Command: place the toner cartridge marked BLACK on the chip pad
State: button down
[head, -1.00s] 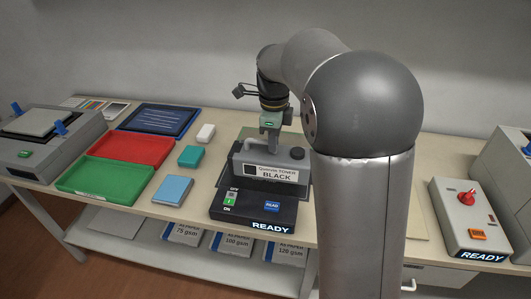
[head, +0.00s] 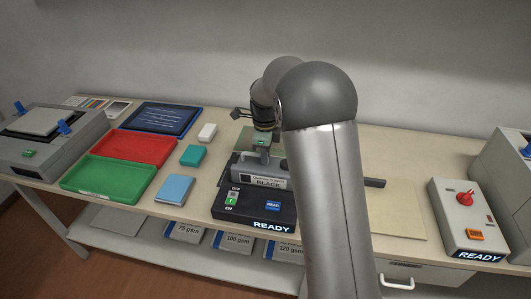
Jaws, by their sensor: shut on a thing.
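The grey toner cartridge marked BLACK (head: 245,168) is at the middle of the table, its labelled side facing me. My gripper (head: 262,151) is above it and shut on its top. The cartridge is over the rear part of the black chip-pad device (head: 250,212). I cannot tell whether its underside touches the pad. The device's front shows an ON/OFF switch, a blue READ button and a lit READY display.
Left of the device are a blue box (head: 174,188), a teal box (head: 193,155), a white box (head: 207,132), a green tray (head: 108,192) and a red tray (head: 133,160). A control box with a red joystick (head: 466,198) stands right. A dark bar (head: 375,183) shows beside my arm.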

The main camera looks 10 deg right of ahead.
jog(key=shift+f, duration=0.1)
jog(key=c, duration=1.5)
grip_release()
jog(key=shift+o, duration=0.2)
notch_tip(320, 180, up, 11)
jog(key=s+r+n, duration=0.2)
jog(key=s+n, duration=0.4)
jog(key=s, duration=0.3)
jog(key=s+f+n, duration=0.4)
jog(key=s+n, duration=0.4)
jog(key=s, duration=0.4)
jog(key=s+f+n, duration=0.4)
jog(key=s+n, duration=0.5)
jog(key=s, duration=0.3)
jog(key=shift+s+a+f, duration=0.25)
jog(key=shift+s+f, duration=0.05)
jog(key=shift+f, duration=0.05)
